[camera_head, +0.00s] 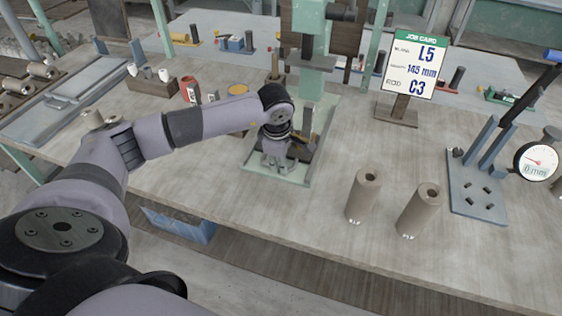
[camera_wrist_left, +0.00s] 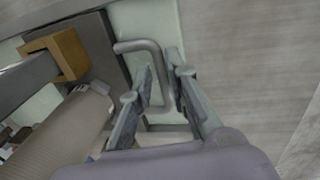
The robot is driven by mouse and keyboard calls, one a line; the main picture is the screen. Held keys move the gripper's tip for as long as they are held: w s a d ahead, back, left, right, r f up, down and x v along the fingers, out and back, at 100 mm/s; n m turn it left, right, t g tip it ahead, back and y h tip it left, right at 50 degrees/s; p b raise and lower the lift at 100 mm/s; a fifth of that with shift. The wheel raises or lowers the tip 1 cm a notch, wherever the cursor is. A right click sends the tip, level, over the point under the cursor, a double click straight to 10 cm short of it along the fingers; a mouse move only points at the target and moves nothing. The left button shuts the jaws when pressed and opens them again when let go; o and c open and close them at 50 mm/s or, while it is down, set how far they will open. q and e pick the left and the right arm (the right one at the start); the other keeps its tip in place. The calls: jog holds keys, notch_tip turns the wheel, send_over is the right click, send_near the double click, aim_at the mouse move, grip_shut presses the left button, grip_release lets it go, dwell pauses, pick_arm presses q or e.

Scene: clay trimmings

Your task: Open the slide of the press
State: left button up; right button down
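The green press (camera_head: 310,48) stands at the middle of the bench, its pale green base plate (camera_head: 297,181) reaching forward. My left gripper (camera_head: 272,163) is low over the front of this plate. In the left wrist view a grey bent-rod handle (camera_wrist_left: 162,92) lies between the two fingers of my left gripper (camera_wrist_left: 163,72). The fingers are apart, with a small gap seen beside the rod. The handle is beside a dark slab (camera_wrist_left: 95,45) of the press. My wrist and arm hide much of the lower press in the head view. My right gripper is not in view.
Two tan hollow cylinders (camera_head: 363,196) (camera_head: 418,210) stand upright to the right of the press. A job card (camera_head: 414,62) stands behind them. A blue-grey stand (camera_head: 476,186) and a dial gauge (camera_head: 537,161) are at the right. The bench front between is clear.

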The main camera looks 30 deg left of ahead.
pick_arm(q)
jog(key=shift+o, duration=1.2)
jog(key=shift+r, duration=0.15)
notch_tip(320, 180, up, 12)
jog(key=s, duration=0.2)
jog(key=shift+d+f, duration=0.25)
jog(key=shift+s+f, duration=0.1)
